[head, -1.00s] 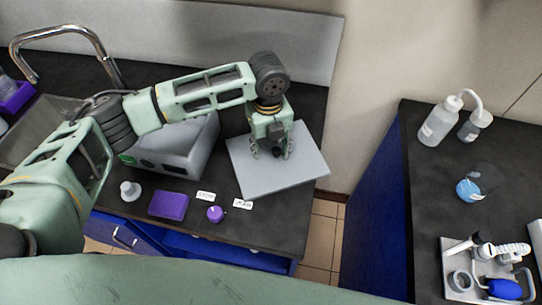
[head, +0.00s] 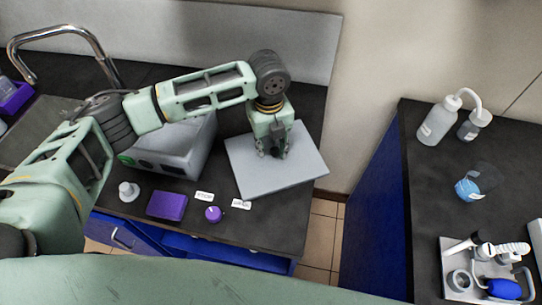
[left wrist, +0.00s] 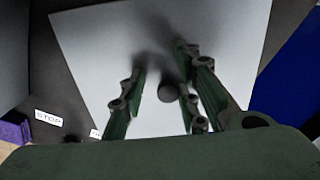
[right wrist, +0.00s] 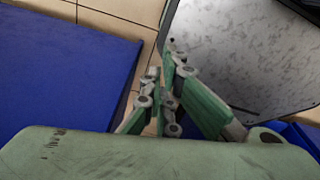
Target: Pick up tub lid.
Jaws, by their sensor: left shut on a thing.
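The tub lid (head: 300,172) is a flat, light grey square plate with a small dark knob at its middle. It lies at the right end of the left dark counter; I cannot tell what is under it. My left gripper (head: 272,153) points down over its middle and is shut on the knob. The left wrist view shows the dark knob (left wrist: 168,92) between the two fingers, with the grey plate (left wrist: 90,50) spread beneath. The fingers partly hide the knob in the head view. My right gripper (right wrist: 160,72) shows only in the right wrist view, with its fingers together and empty.
A grey box-shaped device (head: 185,150) stands left of the lid. A purple block (head: 167,205), a purple knob (head: 213,214) and a white knob (head: 128,191) are along the front. A tap (head: 70,30) is behind left. The right counter (head: 430,190) holds bottles and a tray (head: 468,287).

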